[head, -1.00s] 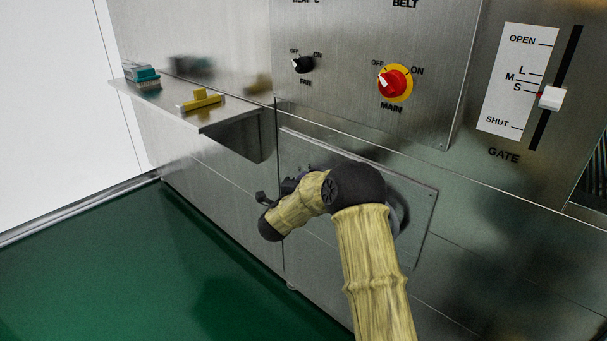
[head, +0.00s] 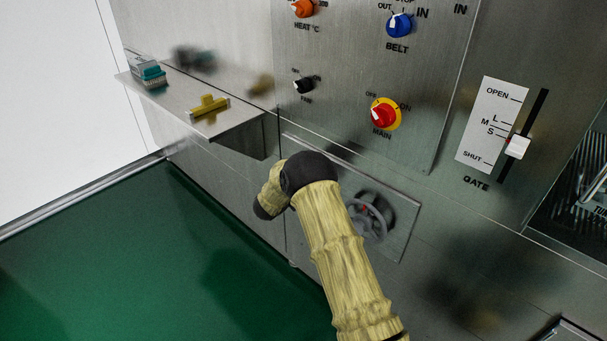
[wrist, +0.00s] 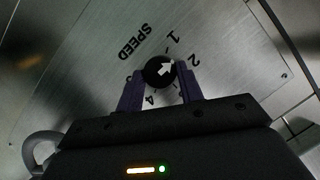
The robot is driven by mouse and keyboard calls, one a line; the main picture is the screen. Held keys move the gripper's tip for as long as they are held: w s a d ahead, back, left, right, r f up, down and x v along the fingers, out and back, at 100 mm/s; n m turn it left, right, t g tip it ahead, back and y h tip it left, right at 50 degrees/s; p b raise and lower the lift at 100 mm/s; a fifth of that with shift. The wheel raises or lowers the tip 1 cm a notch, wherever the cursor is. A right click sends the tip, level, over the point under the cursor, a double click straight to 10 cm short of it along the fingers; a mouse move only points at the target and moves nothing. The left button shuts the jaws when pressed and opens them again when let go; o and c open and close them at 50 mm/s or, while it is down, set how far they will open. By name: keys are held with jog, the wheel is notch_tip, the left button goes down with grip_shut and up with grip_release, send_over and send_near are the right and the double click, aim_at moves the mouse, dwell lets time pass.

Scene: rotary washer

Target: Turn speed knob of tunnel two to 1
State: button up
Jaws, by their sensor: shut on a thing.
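The speed knob (wrist: 154,73) is a small round black knob with a white arrow, on a metal plate marked SPEED in the wrist view. Numbers 1, 2 and 4 show around it. The arrow points between the 1 and the 2. My gripper (wrist: 161,77) has one purple finger on each side of the knob and is shut on it. In the head view, my arm hides the knob and the gripper. The tunnel number cannot be read.
A grey handwheel (head: 371,217) sits on the lower plate right of my arm. Above are the red main knob (head: 384,114), black knob (head: 303,86) and blue belt knob (head: 400,25). The gate slider (head: 517,147) is at right. A shelf (head: 218,125) juts out at left.

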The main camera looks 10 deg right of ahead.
jog(key=shift+w+a+n+g+h+p, duration=0.1)
jog(key=shift+n+g+h+p, duration=0.2)
jog(key=shift+n+g+p, duration=0.7)
jog(key=shift+w+a+n+g+h+p, duration=0.1)
jog(key=shift+n+g+h+p, duration=0.25)
jog(key=shift+n+p, duration=1.1)
jog(key=o, duration=1)
jog(key=shift+d, duration=0.1)
jog(key=p+v, duration=0.1)
jog(key=v, duration=1.6)
jog(key=shift+s+a, duration=0.1)
jog(key=shift+a, duration=0.1)
jog(key=shift+r, duration=0.1)
